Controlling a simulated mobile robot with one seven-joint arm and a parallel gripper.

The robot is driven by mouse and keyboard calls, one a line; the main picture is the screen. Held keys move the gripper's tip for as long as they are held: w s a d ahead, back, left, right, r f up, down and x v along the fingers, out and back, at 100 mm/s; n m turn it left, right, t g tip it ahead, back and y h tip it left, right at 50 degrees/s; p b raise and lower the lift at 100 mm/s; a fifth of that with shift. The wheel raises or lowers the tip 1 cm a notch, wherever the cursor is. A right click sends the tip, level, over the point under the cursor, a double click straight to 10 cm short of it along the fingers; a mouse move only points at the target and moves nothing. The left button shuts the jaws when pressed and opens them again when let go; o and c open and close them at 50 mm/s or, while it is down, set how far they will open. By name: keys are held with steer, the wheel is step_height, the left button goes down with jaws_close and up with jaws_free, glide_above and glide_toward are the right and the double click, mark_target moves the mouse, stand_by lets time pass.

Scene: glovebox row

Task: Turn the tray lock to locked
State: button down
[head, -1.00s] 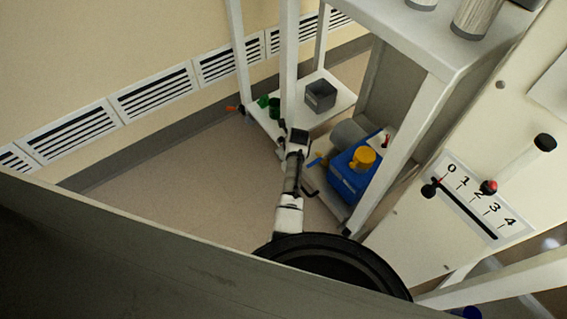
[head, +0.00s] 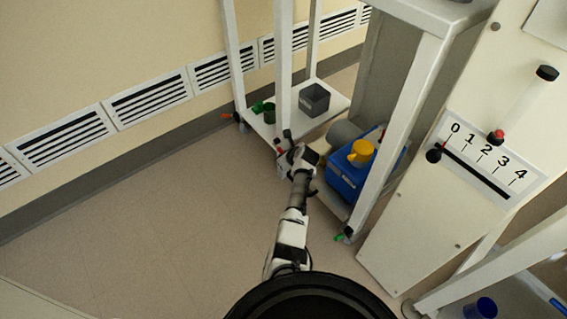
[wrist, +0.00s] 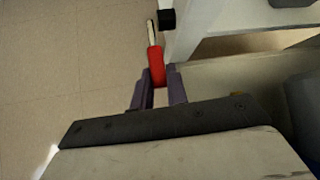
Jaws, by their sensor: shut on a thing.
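A lever with a red grip (wrist: 156,64) and a pale metal end shows in the wrist view, beside a white shelf post with a black knob (wrist: 166,19). My gripper (wrist: 160,84) has its two purple-grey fingers shut on the lower end of the red grip. In the head view my gripper (head: 283,143) is low down at the front corner of the white shelf, where the lever is mostly hidden by my wrist. I cannot read any lock marking on it.
A grey bin (head: 314,99) and a green cup (head: 269,113) stand on the low shelf. A panel with a 0–4 scale (head: 487,158) stands further right. Floor at left is clear.

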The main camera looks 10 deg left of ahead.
steer(key=shift+a+f+b, duration=0.1)
steer(key=shift+a+b, duration=0.05)
steer(key=shift+b, duration=0.15)
stand_by(0.4)
steer(key=c, duration=1.4)
jaws_free()
steer(key=p+v, duration=1.4)
steer(key=p, duration=0.3)
steer(key=shift+f, duration=0.2)
